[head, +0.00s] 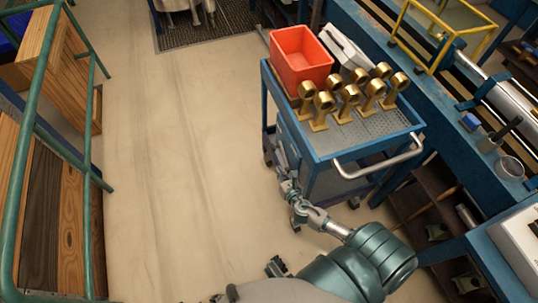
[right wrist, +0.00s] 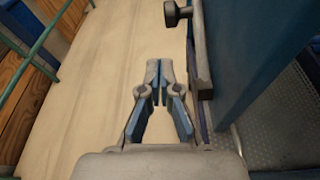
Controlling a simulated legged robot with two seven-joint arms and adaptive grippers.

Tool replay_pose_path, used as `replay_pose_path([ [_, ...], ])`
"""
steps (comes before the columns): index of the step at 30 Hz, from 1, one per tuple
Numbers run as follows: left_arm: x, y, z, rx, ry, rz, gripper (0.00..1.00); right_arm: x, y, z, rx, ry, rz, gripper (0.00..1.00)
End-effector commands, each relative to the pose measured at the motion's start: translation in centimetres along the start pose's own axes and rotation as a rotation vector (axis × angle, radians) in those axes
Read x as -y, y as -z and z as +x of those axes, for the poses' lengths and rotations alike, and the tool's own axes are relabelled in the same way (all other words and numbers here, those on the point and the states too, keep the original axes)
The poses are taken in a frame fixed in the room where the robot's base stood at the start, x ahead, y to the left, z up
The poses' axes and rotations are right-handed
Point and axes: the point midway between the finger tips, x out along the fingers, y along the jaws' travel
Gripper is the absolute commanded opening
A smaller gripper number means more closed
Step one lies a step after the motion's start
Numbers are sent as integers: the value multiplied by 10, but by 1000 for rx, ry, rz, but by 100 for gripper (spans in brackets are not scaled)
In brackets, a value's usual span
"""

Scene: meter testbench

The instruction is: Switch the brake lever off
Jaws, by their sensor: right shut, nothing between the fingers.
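A blue cart (head: 338,150) stands right of centre in the head view. In the right wrist view, its blue side (right wrist: 250,50) fills the right. A grey upright bar with a dark round knob, which looks like the brake lever (right wrist: 200,55), is on the near edge of that side. My right gripper (head: 280,152) is beside the cart's left side, low down. In the right wrist view my right gripper (right wrist: 154,72) is shut and empty, with its fingertips just left of the bar and a small gap between them. The lever cannot be made out in the head view. My left gripper is not seen.
The cart top holds a red bin (head: 300,57), a white case (head: 343,47) and several brass parts (head: 349,100). A blue workbench (head: 400,60) stands to the right. Green railings (head: 30,110) and wooden crates (head: 65,80) are at left. The floor (head: 185,150) between is clear.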

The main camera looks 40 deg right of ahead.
Motion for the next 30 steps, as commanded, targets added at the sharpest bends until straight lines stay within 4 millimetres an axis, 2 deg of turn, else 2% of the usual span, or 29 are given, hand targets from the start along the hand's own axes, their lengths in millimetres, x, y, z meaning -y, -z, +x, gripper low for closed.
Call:
replay_pose_path([
  [5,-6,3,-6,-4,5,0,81,7,2,16,0,0,6,0],
  [12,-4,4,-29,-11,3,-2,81,5,2,59,1,3,3,0],
  [18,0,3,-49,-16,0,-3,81,3,0,88,2,5,-2,0],
  [24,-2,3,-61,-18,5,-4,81,4,0,101,0,2,2,0],
  [30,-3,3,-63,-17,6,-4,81,6,0,102,-1,1,5,0],
])
